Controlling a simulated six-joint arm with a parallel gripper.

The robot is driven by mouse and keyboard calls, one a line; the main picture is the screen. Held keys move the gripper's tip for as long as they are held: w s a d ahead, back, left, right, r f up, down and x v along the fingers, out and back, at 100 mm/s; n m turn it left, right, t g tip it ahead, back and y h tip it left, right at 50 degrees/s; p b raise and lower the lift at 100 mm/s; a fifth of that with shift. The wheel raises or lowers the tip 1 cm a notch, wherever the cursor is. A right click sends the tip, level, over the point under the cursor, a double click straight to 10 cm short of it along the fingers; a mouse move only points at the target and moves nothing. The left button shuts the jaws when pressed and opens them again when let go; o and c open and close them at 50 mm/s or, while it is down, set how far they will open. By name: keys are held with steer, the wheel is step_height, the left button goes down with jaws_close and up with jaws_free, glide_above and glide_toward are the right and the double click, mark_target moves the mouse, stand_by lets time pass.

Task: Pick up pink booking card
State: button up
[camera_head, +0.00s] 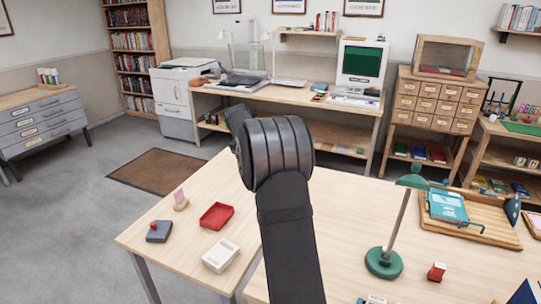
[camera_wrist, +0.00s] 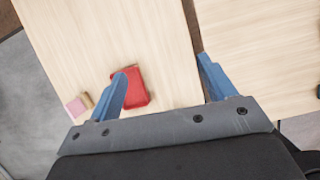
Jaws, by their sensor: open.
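The pink booking card (camera_head: 180,195) stands upright in a small wooden holder (camera_head: 182,206) on the left part of the near table. In the wrist view the card (camera_wrist: 75,106) shows at the lower left, beside its holder (camera_wrist: 88,100), near the table's edge. The card lies outside the fingers, to the left of the left one. In the head view my arm hides the fingers.
A red tray (camera_head: 216,216) lies right of the card; in the wrist view the left finger partly covers it. A dark blue-grey block with a red knob (camera_head: 158,231) and a white box (camera_head: 221,255) stand nearby. A green lamp (camera_head: 384,262) stands further right.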

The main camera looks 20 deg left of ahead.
steer(key=shift+a, duration=0.1)
steer(key=s+a+m+y, duration=0.3)
steer(key=s+a+m, duration=0.2)
steer(key=a+m, duration=0.6)
steer(key=m+g+y, duration=0.1)
steer(key=m+y, duration=0.1)
steer(key=m, duration=0.4)
glide_above(178, 190)
steer(key=s+d, duration=0.2)
steer(key=d, duration=0.1)
step_height(178, 190, down, 11)
steer(key=shift+x, duration=2.85)
steer(key=c, duration=1.4)
steer(key=shift+r, duration=0.1)
